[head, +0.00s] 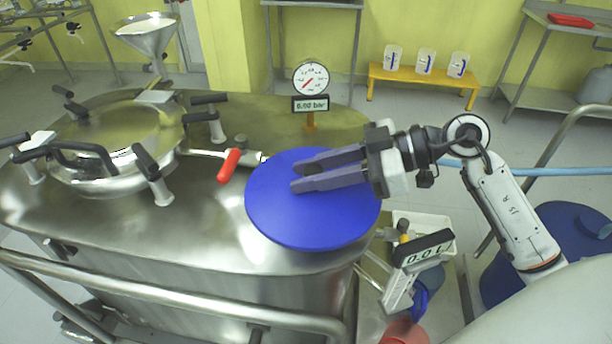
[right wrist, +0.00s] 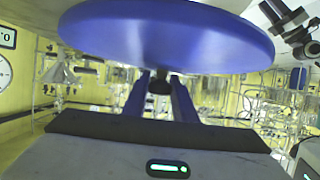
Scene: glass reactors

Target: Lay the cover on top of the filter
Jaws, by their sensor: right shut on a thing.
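The cover is a round blue disc (head: 310,222) over the right end of a large steel vessel (head: 150,240) in the head view. My right gripper (head: 297,176) lies across the top of the disc from the right. In the right wrist view the blue disc (right wrist: 165,38) fills the top, and a dark knob (right wrist: 160,84) on it sits between my gripper's two fingers (right wrist: 160,95). The gripper is shut on this knob. The filter is not clearly seen; what lies under the disc is hidden, and I cannot tell whether the disc touches it. My left gripper is out of view.
A pressure gauge (head: 311,78) stands just behind the disc. A red-handled valve (head: 229,165) is close to its left edge. A clamped round hatch (head: 118,150) sits at the vessel's left. A digital display (head: 424,248) and a blue drum (head: 565,235) are at the right.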

